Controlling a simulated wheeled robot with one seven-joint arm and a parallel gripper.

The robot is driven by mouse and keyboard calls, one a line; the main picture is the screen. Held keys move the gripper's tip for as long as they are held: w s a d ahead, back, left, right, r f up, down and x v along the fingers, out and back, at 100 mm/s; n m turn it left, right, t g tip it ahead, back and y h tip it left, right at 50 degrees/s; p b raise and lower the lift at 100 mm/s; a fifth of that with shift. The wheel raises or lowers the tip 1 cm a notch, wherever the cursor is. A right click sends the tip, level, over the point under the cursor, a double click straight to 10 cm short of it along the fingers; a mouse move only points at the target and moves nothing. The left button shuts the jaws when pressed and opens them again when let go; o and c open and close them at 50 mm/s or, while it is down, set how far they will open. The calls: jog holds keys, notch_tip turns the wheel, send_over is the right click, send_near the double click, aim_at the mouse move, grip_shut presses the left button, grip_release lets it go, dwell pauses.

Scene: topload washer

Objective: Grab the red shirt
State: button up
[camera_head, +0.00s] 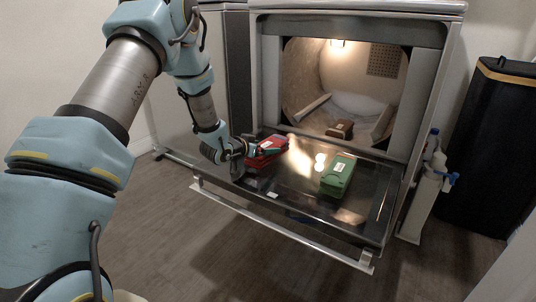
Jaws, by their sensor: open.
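The red shirt (268,146) shows as a folded red bundle with a small pale label. It lies on the left part of the lowered door (300,202) of the machine. My gripper (247,158) is at the left end of the red bundle, low over the door. The jaws are open. I cannot tell whether a finger touches the shirt, as the gripper covers its left end.
A green folded bundle (338,175) lies on the door to the right. A brown bundle (340,128) lies at the mouth of the lit drum (325,70). The door's handle bar (290,232) juts out in front. White bottles (430,175) and a dark bin (495,150) stand at right.

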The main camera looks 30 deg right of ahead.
jog(key=shift+w+d+f, duration=0.2)
jog(key=shift+d+f, duration=0.05)
jog(key=shift+d, duration=0.2)
jog(key=shift+r, duration=0.1)
jog(key=c, duration=1.3)
